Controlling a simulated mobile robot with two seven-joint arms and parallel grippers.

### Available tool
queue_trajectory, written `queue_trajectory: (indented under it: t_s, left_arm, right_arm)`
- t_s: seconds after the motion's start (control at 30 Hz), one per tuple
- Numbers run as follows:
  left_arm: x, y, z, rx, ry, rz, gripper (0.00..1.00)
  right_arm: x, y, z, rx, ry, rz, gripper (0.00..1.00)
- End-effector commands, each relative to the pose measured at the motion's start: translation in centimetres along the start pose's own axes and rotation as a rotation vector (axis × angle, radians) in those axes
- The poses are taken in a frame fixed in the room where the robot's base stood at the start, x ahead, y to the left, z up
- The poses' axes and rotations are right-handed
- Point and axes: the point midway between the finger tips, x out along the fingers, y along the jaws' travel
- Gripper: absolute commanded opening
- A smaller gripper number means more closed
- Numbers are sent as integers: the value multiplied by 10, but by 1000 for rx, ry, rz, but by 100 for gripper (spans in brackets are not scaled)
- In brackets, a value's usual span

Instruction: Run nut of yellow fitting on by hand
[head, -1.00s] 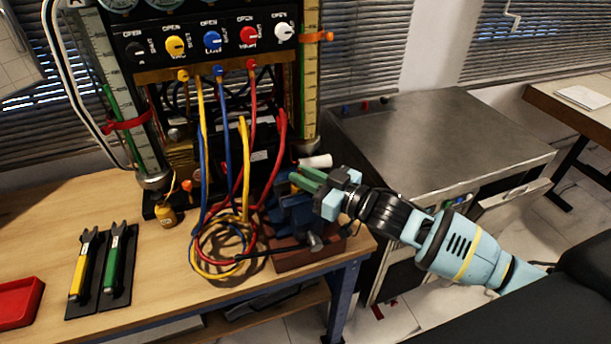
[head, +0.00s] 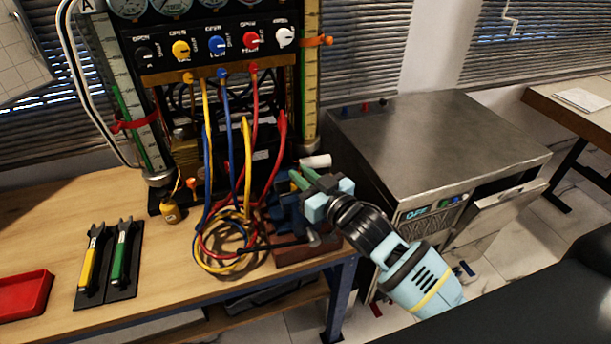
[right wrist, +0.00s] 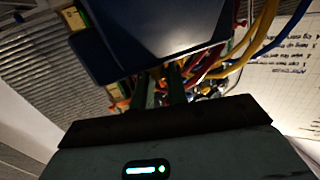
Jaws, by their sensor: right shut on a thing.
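My right gripper (head: 301,181) comes in from the right, its green fingers over the blue vise (head: 287,213) at the bench's right corner. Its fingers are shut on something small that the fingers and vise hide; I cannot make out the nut. In the right wrist view, the fingers (right wrist: 163,92) point away beneath a large dark blue body close to the camera. The yellow hose (head: 207,125) runs from a yellow fitting (head: 188,78) under the panel down into a coil on the bench. My left gripper is not in view.
The blue hose (head: 230,125) and the red hose (head: 255,100) hang beside the yellow one. A white cylinder (head: 315,161) lies just behind my gripper. A metal cabinet (head: 440,135) stands right. Two handled tools (head: 119,258) and a red tray (head: 22,294) are at left.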

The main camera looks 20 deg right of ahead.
Motion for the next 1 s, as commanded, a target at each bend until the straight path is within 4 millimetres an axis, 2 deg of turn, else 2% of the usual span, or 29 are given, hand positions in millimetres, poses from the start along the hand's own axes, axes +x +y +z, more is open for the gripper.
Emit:
queue_trajectory:
  t_s: [0.5,1.0]
  left_arm:
    - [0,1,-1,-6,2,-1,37]
    - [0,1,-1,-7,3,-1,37]
  right_arm:
    - [1,-4,0,3,0,194,0]
    - [1,-4,0,0,1,219,0]
